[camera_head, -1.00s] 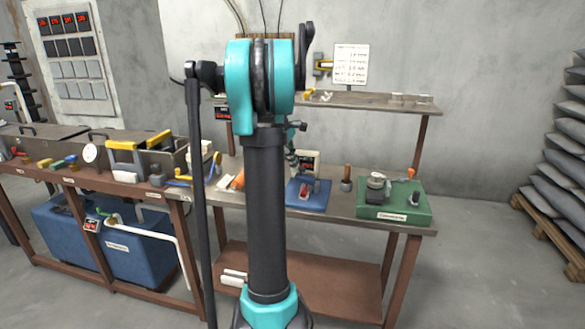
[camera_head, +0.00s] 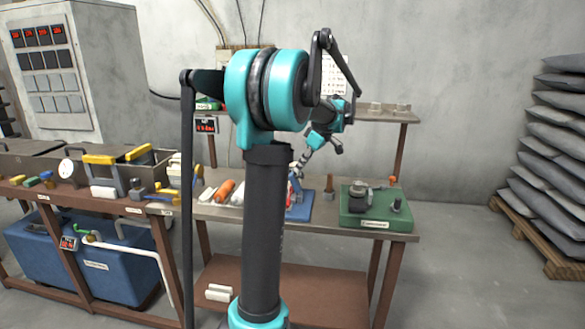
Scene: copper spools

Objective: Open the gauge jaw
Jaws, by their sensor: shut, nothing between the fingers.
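The gauge appears to be the device on the blue base (camera_head: 301,206) on the bench. My gripper (camera_head: 297,169) is at the end of the teal wrist and points down and left. It is shut and empty, just above the blue base. I cannot tell whether its tips touch the device.
A green box with a dial-like part (camera_head: 370,206) stands right of the blue base. A wooden-handled tool (camera_head: 329,186) stands between them. A shelf (camera_head: 385,117) runs behind. Orange and white pieces (camera_head: 225,190) lie to the left.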

